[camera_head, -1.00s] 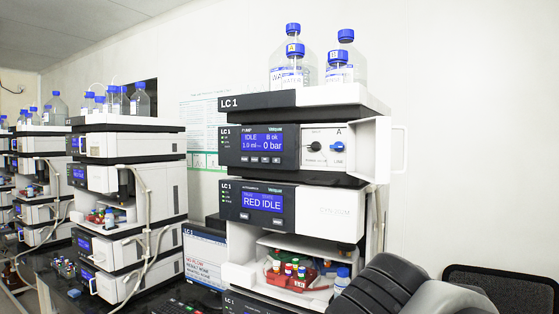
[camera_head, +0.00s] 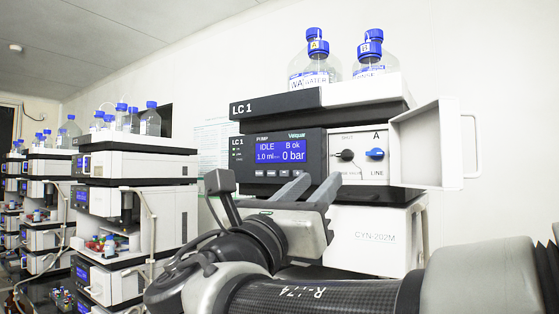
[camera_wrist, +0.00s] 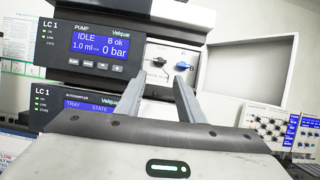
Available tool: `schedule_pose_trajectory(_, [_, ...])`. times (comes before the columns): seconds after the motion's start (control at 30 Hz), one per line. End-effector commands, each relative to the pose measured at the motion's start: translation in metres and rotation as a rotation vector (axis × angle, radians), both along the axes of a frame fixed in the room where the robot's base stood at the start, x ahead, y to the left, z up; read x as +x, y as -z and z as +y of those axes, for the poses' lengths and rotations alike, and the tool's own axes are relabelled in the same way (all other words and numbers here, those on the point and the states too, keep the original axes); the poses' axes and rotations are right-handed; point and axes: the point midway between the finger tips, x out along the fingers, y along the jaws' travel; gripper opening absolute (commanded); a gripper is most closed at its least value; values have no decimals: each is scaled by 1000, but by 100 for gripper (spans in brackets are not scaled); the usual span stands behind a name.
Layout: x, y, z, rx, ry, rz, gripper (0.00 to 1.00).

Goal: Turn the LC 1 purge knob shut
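The LC 1 stack (camera_head: 241,109) stands in front of me, its pump module showing "IDLE" and "0 bar" on a blue screen (camera_head: 279,151). The black purge knob (camera_head: 346,155) sits on the white panel right of the screen; its pointer direction is too small to tell. A blue knob (camera_head: 375,153) marked "LINE" is just right of it. My gripper (camera_head: 318,178) is in front of the pump, its fingers apart and empty, lower than the black knob. In the wrist view the black knob (camera_wrist: 158,62) shows just above and between the fingertips (camera_wrist: 159,79).
The pump's white door (camera_head: 432,147) stands open to the right of the knobs. Bottles (camera_head: 314,68) with blue caps stand on top of the stack. The autosampler module (camera_head: 375,240) is below. More stacks (camera_head: 140,185) stand at left.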

Motion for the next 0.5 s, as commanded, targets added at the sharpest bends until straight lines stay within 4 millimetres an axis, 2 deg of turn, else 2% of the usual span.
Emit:
schedule_pose_trajectory(0.3, [53,-28,-39,1,2,0,34])
schedule_pose_trajectory(0.5, [79,-40,-56,2,1,0,34])
